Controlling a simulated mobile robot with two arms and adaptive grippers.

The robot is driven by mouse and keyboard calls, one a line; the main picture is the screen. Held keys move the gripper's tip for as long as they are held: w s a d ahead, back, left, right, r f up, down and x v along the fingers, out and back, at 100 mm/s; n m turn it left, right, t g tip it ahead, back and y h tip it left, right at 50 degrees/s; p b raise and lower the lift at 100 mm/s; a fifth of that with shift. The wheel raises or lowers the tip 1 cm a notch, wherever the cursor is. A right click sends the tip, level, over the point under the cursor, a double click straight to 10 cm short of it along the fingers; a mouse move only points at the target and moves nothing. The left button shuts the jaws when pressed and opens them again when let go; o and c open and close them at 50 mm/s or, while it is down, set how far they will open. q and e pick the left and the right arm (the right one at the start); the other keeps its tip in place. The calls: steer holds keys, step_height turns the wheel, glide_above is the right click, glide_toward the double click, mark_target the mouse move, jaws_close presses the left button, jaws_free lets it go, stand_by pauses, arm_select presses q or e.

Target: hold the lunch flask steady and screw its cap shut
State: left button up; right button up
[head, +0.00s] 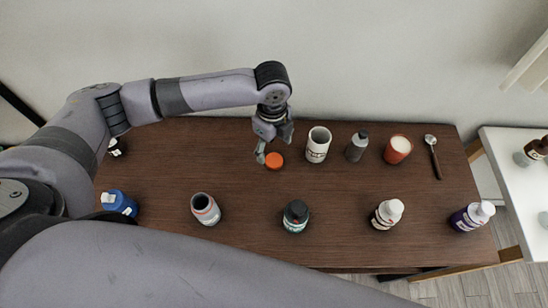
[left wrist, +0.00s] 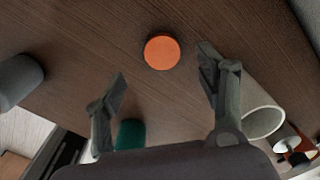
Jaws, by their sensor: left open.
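The orange cap (head: 274,161) lies flat on the brown table, near its back edge. It also shows in the left wrist view (left wrist: 162,52) as a plain round disc. An open-topped grey container (head: 205,209), which looks like the lunch flask, stands upright at the front left of the cap, with a dark inside. My left gripper (head: 274,146) is open and empty, close to the cap and above it. In the left wrist view its fingers (left wrist: 162,68) are spread, with the cap beyond their tips and not touched. My right gripper is not in view.
A white mug (head: 318,145) stands just right of the cap. Further right are a grey bottle (head: 356,147), an orange cup (head: 397,150) and a spoon (head: 433,156). A dark jar (head: 295,216) and several bottles line the front. The table's middle strip is clear.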

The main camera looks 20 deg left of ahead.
mark_target(274, 160)
arm_select(q)
steer(key=shift+f, duration=0.6)
steer(key=shift+d+f+p, duration=0.2)
steer(key=shift+f+p, duration=0.5)
steer(key=shift+f, duration=1.9)
steer(key=shift+c, duration=1.2)
steer(key=c, duration=0.6)
steer(key=shift+r, duration=0.1)
